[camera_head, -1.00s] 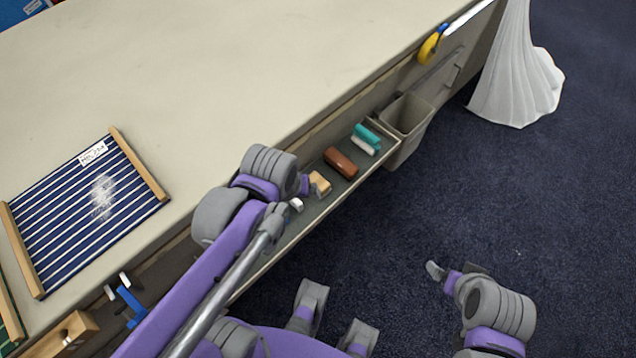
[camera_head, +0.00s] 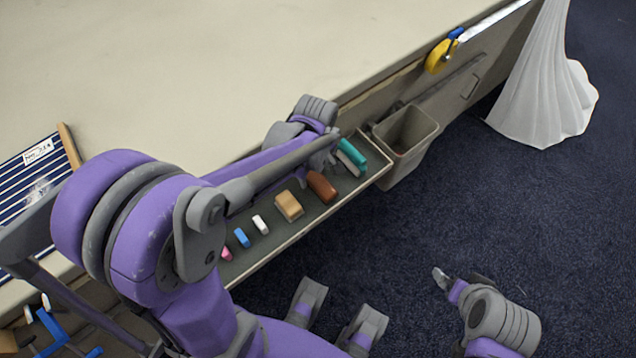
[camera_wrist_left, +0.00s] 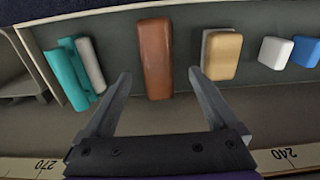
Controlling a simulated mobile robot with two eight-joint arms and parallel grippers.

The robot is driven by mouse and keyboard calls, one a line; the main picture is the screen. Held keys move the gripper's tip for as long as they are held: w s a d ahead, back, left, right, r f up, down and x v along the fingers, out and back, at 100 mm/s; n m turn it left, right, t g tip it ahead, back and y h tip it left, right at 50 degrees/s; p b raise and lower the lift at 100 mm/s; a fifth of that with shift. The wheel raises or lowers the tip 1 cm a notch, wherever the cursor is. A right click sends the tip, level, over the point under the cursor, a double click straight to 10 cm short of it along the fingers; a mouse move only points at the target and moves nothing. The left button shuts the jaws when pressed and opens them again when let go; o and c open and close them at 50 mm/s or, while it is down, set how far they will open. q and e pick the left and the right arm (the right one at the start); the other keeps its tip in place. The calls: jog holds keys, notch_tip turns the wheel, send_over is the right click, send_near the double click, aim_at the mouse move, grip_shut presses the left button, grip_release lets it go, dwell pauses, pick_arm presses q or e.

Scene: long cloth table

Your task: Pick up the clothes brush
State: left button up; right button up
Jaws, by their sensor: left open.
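A long reddish-brown block (camera_head: 321,187), which looks like the clothes brush, lies in the narrow tray (camera_head: 290,232) along the table's side. In the left wrist view the brown block (camera_wrist_left: 155,58) stands out ahead, centred between my left fingers. My left gripper (camera_wrist_left: 160,74) is open and empty, its fingertips on either side of the block's near part in the picture; I cannot tell whether they touch it. In the head view my left gripper (camera_head: 330,150) is partly hidden by its own arm, above the tray. My right gripper (camera_head: 446,279) is over the floor, away from the tray.
A teal and white piece (camera_head: 351,153) lies right of the brown block. A tan block (camera_head: 289,205) and small white (camera_head: 260,224), blue (camera_head: 242,237) and pink (camera_head: 226,253) pieces lie left. A bin (camera_head: 407,140) stands at the tray's right end.

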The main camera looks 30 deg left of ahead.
aim_at(318, 179)
pick_arm(q)
jog(key=f, duration=0.2)
jog(key=f+b, duration=0.1)
jog(key=f, duration=0.2)
jog(key=shift+w+d, duration=0.1)
jog(key=shift+d, duration=0.1)
grip_shut()
